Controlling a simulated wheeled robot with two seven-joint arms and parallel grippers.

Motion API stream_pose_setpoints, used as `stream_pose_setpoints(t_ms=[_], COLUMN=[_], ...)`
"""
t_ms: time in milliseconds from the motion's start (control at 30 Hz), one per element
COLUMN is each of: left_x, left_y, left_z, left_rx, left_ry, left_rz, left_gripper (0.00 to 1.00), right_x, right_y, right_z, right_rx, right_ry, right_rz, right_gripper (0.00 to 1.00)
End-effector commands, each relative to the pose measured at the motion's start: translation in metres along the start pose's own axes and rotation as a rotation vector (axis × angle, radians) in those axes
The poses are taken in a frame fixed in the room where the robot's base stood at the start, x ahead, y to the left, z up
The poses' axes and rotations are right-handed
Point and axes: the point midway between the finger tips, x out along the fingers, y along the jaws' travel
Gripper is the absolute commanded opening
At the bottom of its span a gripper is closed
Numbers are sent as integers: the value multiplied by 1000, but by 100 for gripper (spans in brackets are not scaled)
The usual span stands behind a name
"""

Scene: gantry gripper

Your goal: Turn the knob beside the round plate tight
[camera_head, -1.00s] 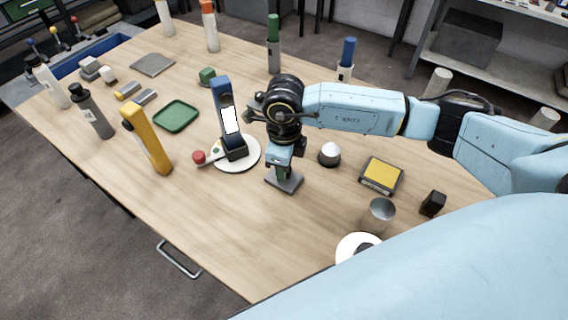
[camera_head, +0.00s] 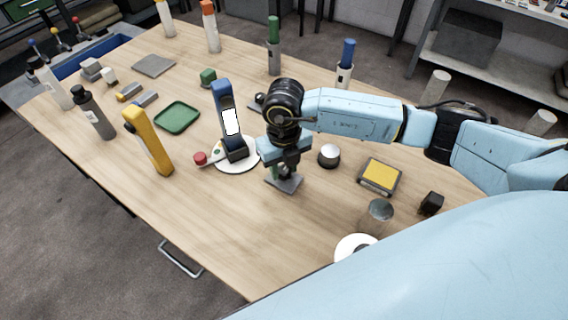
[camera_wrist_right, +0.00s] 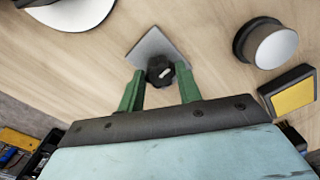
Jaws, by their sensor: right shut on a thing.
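The dark knob (camera_wrist_right: 160,70) with a pale mark on top stands on a small grey square base (camera_wrist_right: 150,46) in the right wrist view. In the head view the base (camera_head: 285,184) lies right of the white round plate (camera_head: 250,163), and my gripper mostly hides the knob. My right gripper (camera_head: 281,172) points down over the base. Its green fingers (camera_wrist_right: 160,74) are on either side of the knob and shut on it. A blue upright device (camera_head: 221,97) with a white panel stands on the round plate. My left gripper is out of view.
A red-ended piece (camera_head: 201,158) lies at the round plate's left. The table front below the base is clear.

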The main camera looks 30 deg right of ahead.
Motion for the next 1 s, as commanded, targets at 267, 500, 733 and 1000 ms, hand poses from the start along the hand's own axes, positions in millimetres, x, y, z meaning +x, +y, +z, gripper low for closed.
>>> stream_pose_setpoints(t_ms=[267, 500, 733, 1000], left_x=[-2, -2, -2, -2], left_y=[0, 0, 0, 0], left_z=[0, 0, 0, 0], left_rx=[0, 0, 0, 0], left_ry=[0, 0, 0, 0], left_rz=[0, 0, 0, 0], left_gripper=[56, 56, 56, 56], right_x=[-1, -1, -1, 0], right_y=[0, 0, 0, 0], right_z=[1, 1, 1, 0], right_rx=[69, 80, 79, 77], right_ry=[-2, -3, -3, -2], right_rz=[-1, 0, 0, 0], right_gripper=[12, 12, 37, 56])
